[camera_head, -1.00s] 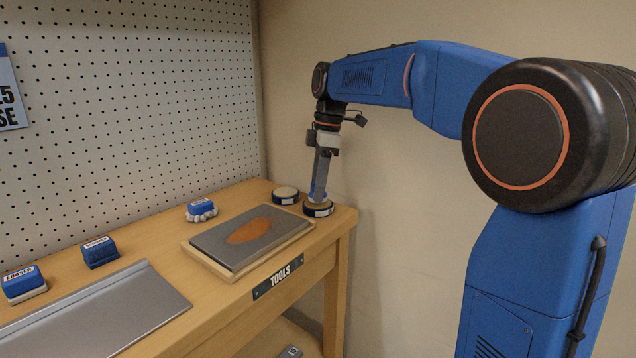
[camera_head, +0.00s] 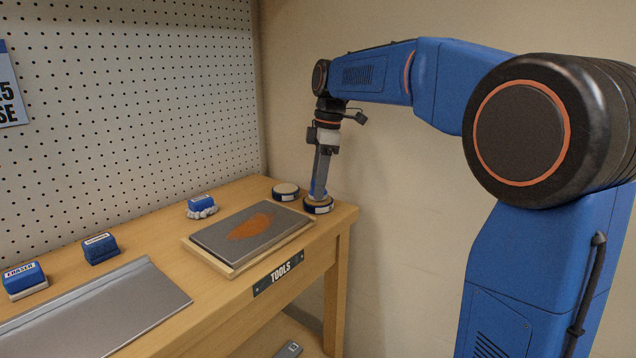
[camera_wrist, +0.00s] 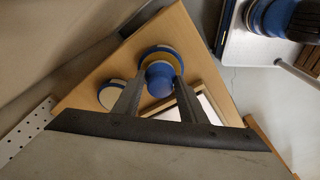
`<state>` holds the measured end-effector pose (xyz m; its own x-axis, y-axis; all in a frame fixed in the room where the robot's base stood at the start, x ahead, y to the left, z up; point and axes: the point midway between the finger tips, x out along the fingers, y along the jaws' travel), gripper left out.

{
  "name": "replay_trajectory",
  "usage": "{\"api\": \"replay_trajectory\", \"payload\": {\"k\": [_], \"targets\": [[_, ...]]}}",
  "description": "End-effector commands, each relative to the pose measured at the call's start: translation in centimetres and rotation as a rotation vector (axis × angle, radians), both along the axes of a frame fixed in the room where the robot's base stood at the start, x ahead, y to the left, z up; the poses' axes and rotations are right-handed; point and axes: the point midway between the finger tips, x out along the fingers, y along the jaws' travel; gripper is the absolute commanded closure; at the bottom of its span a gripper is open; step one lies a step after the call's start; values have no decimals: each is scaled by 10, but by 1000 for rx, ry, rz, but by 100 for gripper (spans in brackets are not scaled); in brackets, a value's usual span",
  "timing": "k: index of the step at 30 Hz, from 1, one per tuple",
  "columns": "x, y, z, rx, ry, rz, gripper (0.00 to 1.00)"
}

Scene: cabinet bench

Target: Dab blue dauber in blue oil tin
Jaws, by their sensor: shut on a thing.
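My gripper (camera_head: 320,185) points down at the bench's far right corner, its fingers shut on the blue dauber. The blue dauber (camera_wrist: 160,76) shows between the fingertips in the wrist view, and its lower end is over or in the round tin below. That tin (camera_head: 318,209) has a dark blue side and a tan top; the wrist view shows its rim (camera_wrist: 153,53) around the dauber. Whether the dauber touches the tin's contents is hard to tell. A second similar tin (camera_head: 286,192) stands just left of it and also shows in the wrist view (camera_wrist: 111,93).
A grey plate with an orange-brown patch (camera_head: 249,229) lies on a wooden board left of the tins. Blue blocks (camera_head: 201,204), (camera_head: 100,249), one labelled eraser (camera_head: 24,279), and a metal sheet (camera_head: 100,305) lie further left. A pegboard (camera_head: 130,100) stands behind.

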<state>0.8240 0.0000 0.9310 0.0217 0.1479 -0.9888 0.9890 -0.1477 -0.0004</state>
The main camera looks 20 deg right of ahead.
Motion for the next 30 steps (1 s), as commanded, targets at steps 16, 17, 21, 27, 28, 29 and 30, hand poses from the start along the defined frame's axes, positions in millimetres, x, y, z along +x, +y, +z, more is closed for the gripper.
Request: {"api": "replay_trajectory", "payload": {"k": [16, 17, 21, 27, 28, 29, 30], "targets": [[0, 0, -5, 0, 0, 0, 80], [0, 0, -5, 0, 0, 0, 80], [0, 0, -6, 0, 0, 0, 80], [0, 0, -6, 0, 0, 0, 80], [0, 0, -6, 0, 0, 0, 80], [0, 0, -6, 0, 0, 0, 80], [0, 0, -6, 0, 0, 0, 80]]}}
